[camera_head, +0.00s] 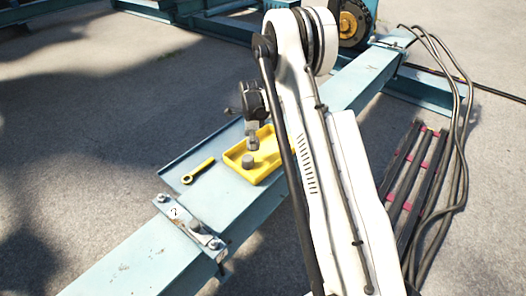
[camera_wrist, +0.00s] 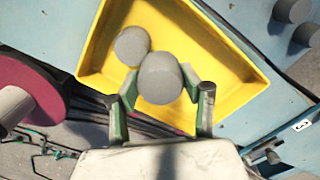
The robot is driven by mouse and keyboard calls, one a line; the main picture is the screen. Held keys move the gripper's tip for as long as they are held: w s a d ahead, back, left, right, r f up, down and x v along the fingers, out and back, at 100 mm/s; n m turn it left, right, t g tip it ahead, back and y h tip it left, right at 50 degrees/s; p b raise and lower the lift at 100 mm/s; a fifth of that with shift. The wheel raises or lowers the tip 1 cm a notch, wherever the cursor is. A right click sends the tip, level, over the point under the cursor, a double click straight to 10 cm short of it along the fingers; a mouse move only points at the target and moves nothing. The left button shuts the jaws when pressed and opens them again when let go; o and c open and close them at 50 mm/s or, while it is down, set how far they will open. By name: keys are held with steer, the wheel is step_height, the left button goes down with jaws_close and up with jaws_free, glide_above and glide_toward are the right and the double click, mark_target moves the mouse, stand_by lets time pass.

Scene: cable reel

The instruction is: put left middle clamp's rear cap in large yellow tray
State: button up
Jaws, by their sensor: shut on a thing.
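My gripper (camera_wrist: 160,88) is shut on a grey rounded cap (camera_wrist: 161,70), held between its green-lined fingertips. In the head view, my gripper (camera_head: 252,130) points down above the large yellow tray (camera_head: 272,173), with the held cap (camera_head: 253,144) low over it. The tray (camera_wrist: 98,52) also fills the middle of the wrist view behind the held cap. Another grey cap (camera_wrist: 130,45) lies in the tray, and it shows in the head view (camera_head: 248,161). Whether the held cap touches the tray is unclear.
A yellow wrench (camera_head: 198,171) lies on the blue shelf left of the tray. A clamp (camera_head: 190,226) labelled 2 sits on the blue beam in front. Black cables (camera_head: 458,150) and dark bars (camera_head: 405,185) lie at right. A crimson flanged part (camera_wrist: 40,85) shows in the wrist view.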

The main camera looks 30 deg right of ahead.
glide_above(262, 155)
step_height(262, 155, down, 3)
steer(key=shift+d+r+b, duration=0.1)
steer(key=shift+b, duration=0.35)
steer(key=shift+f+b, duration=0.6)
steer(key=shift+f, duration=1.35)
steer(key=shift+f, duration=0.15)
steer(key=o, duration=1.1)
steer(key=shift+o, duration=0.2)
